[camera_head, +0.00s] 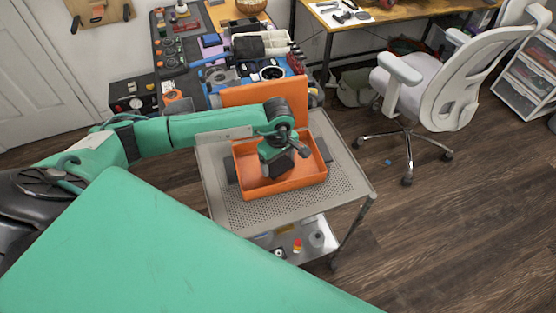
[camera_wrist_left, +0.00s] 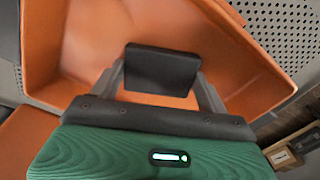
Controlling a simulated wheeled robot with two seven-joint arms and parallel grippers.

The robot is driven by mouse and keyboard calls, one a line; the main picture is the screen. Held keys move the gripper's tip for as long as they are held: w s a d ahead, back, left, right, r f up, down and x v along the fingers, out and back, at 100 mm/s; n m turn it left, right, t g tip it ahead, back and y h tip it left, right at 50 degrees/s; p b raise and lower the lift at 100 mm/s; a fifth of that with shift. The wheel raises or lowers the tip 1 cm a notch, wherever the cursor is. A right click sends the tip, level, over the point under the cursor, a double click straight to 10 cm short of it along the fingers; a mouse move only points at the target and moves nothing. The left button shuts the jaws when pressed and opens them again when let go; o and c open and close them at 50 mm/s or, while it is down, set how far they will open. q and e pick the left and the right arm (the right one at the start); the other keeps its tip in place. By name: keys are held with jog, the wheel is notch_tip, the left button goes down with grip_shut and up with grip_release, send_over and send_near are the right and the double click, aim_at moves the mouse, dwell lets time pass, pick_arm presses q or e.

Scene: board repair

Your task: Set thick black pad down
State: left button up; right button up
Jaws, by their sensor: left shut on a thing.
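The thick black pad (camera_wrist_left: 161,70) is between the fingers of my left gripper (camera_wrist_left: 165,82) in the left wrist view, with the inside of an orange tray (camera_wrist_left: 85,45) behind it. In the head view my left gripper (camera_head: 283,165) points down over the orange tray (camera_head: 285,190), and the dark pad (camera_head: 279,167) shows at its tip. The gripper is shut on the pad. I cannot tell whether the pad touches the tray floor. My right gripper is not in view.
The tray sits on a perforated grey cart top (camera_head: 245,213), with an upright orange panel (camera_head: 265,92) behind it. A cluttered workbench (camera_head: 180,65) stands beyond. A white office chair (camera_head: 430,80) is at the right. Floor right of the cart is open.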

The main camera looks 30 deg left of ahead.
aim_at(278, 163)
pick_arm(q)
jog(key=o, duration=0.7)
jog(key=shift+f, duration=0.1)
jog(key=o, duration=0.4)
jog(key=shift+o, duration=0.4)
jog(key=shift+r, duration=0.3)
notch_tip(278, 163, up, 5)
jog(key=shift+w+f+b, duration=0.1)
jog(key=shift+f+b, duration=0.1)
jog(key=shift+b, duration=0.25)
notch_tip(278, 163, up, 7)
jog(key=b, duration=0.1)
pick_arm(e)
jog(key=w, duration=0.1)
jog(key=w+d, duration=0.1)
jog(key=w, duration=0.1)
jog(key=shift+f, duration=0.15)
